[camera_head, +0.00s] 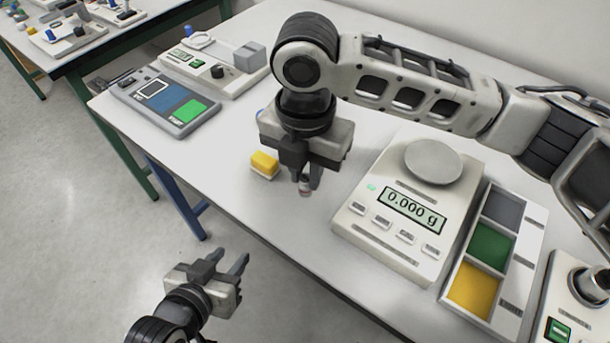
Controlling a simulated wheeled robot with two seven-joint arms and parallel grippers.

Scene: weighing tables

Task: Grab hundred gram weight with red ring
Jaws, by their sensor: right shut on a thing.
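My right gripper (306,186) points down over the white table, left of the balance. It is shut on a small metal weight (305,188) with a reddish ring near its lower end. The fingers hide most of the weight, and I cannot tell whether it touches the table. My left gripper (236,262) is open and empty, off the table's front edge above the floor.
A balance (377,241) reading 0.000 g stands right of my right gripper. A sorting tray (508,325) with grey, green and yellow compartments lies beside it. A yellow-topped block (264,164) sits left of the gripper. A blue-grey panel (150,110) and another device (205,78) stand further left.

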